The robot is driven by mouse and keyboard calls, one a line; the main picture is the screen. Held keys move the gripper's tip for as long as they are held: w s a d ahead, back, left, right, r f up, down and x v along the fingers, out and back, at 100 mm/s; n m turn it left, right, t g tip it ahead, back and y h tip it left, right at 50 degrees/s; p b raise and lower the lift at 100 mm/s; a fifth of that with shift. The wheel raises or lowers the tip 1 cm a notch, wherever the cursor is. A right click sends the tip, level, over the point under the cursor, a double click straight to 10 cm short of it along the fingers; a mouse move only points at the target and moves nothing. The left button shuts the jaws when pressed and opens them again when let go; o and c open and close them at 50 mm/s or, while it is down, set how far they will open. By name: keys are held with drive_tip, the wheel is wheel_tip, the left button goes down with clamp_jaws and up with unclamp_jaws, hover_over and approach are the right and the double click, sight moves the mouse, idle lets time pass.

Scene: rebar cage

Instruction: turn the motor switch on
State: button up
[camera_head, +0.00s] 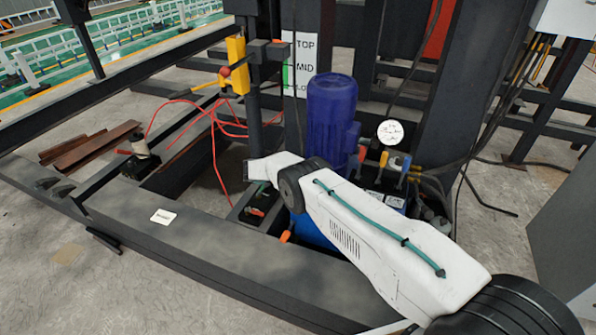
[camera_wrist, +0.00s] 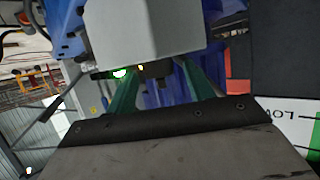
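The blue motor (camera_head: 333,105) stands upright behind my white arm in the head view. My arm reaches from the lower right to the left side of the motor and hides its lower part. In the wrist view my gripper (camera_wrist: 157,85) shows two green fingers with blue between them. A light grey box (camera_wrist: 150,32) covers their tips, so I cannot tell whether they touch it or hold anything. A green light (camera_wrist: 120,73) and a small yellow light (camera_wrist: 141,67) glow at the box's lower edge. I cannot make out a motor switch or its position.
A round gauge (camera_head: 390,132) and coloured-handled valves (camera_head: 394,162) are right of the motor. A TOP/MID/LOW sign (camera_head: 301,65) stands behind. Red cables (camera_head: 212,120) hang at left. A dark steel beam (camera_head: 190,245) runs along the front.

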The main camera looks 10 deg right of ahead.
drive_tip(key=v, duration=0.7)
drive_tip(key=shift+a+r, duration=0.15)
drive_tip(key=shift+a, duration=0.2)
